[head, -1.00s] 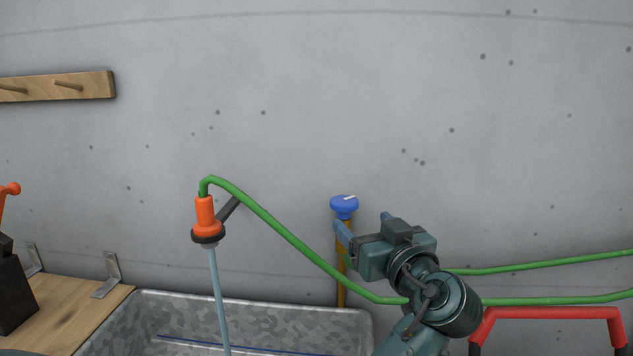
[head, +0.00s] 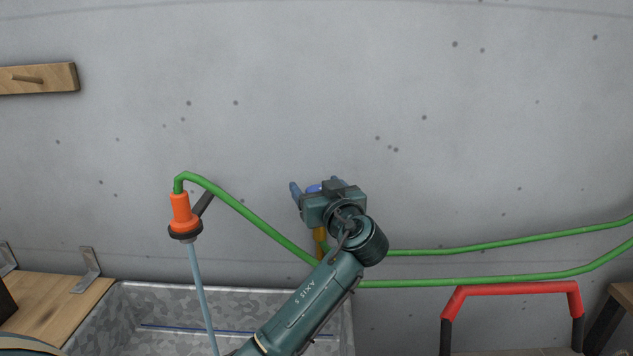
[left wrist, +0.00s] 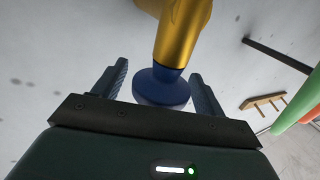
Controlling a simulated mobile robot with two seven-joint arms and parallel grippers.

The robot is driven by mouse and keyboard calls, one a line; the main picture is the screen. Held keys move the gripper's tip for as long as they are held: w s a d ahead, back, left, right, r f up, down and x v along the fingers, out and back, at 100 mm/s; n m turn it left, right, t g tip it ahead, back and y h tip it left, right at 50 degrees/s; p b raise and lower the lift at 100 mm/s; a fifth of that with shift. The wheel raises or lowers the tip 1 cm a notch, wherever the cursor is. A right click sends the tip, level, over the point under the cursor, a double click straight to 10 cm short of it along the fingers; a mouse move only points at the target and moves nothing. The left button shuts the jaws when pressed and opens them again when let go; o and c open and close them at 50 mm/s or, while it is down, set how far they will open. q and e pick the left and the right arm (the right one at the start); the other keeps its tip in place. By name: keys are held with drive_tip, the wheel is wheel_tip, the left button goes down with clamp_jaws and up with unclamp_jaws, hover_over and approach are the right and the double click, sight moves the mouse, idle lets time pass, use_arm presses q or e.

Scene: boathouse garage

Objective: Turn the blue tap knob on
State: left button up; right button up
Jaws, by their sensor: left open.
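The blue tap knob (head: 313,189) sits on top of a brass pipe (head: 319,240) against the wall, mostly hidden behind my left gripper in the head view. My left gripper (head: 316,184) is open, with one blue finger on each side of the knob. In the left wrist view, the knob (left wrist: 161,87) lies between the two fingers (left wrist: 160,83), with a visible gap on both sides. The white mark on the knob's top is hidden now. A stream of water runs from the orange nozzle (head: 182,212) into the basin. My right gripper is not in view.
A green hose (head: 240,207) runs from the nozzle past the pipe and along the wall to the right. A galvanised basin (head: 130,305) stands below. A red handle (head: 512,289) is at the lower right, a wooden peg rail (head: 45,79) at the upper left.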

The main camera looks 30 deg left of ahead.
use_arm(q)
drive_tip(key=shift+w+a, duration=0.2)
drive_tip(key=shift+a, duration=0.05)
drive_tip(key=shift+c, duration=0.5)
